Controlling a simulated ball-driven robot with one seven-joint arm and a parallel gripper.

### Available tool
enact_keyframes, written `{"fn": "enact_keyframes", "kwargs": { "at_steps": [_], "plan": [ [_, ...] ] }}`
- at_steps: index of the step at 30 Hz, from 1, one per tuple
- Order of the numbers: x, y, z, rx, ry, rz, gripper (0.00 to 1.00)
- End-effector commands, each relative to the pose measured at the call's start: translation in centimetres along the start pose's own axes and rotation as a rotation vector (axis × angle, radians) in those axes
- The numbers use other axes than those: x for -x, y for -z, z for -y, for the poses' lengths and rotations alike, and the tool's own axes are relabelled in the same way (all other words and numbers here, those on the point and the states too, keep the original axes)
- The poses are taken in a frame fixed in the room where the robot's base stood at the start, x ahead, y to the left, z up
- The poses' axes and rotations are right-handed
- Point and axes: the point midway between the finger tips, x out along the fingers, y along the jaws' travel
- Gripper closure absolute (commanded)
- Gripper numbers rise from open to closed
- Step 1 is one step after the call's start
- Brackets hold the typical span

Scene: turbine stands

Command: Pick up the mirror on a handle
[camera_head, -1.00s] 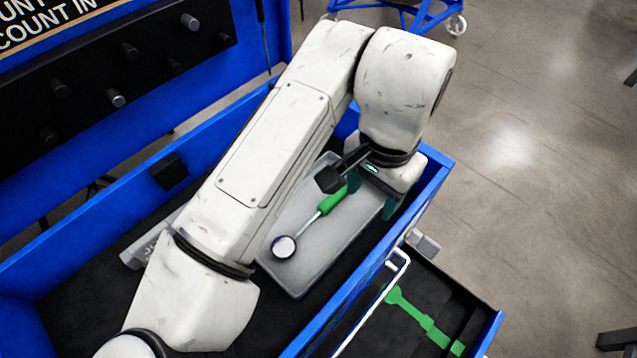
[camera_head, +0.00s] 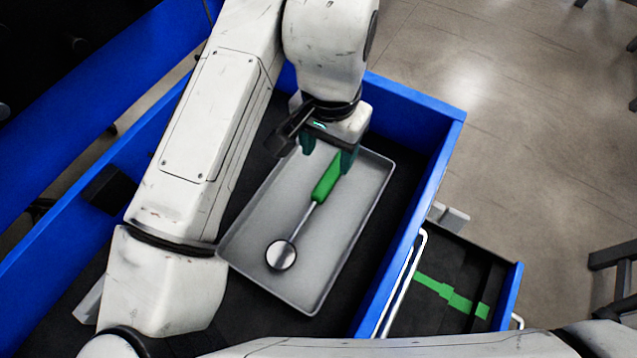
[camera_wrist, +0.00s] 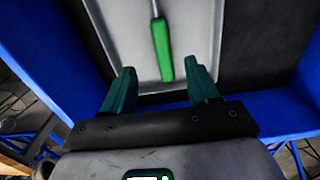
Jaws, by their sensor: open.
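The mirror on a handle has a round mirror head (camera_head: 281,255), a thin metal stem and a green grip (camera_head: 327,180). It lies in a grey tray (camera_head: 337,259) inside the blue drawer. My gripper (camera_head: 329,157) is open, with teal fingers above the far end of the green grip in the head view. The mirror head is out of the wrist view.
The blue drawer wall (camera_head: 432,175) rises to the right of the tray. A lower open drawer (camera_head: 450,290) holds a green item (camera_head: 452,297). My arm covers the left part of the upper drawer.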

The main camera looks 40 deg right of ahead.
Motion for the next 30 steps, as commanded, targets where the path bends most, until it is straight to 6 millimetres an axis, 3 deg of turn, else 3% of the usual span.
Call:
{"fn": "enact_keyframes", "kwargs": {
  "at_steps": [6,16,24,30],
  "plan": [
    [-3.3,-0.1,0.0,0.002,-0.003,0.002,0.40],
    [-5.9,-0.3,0.1,0.003,-0.002,0.002,0.40],
    [-9.5,-0.6,0.3,0.003,-0.002,0.002,0.40],
    [-10.2,-0.5,0.3,0.001,0.000,0.001,0.40]
  ]
}}
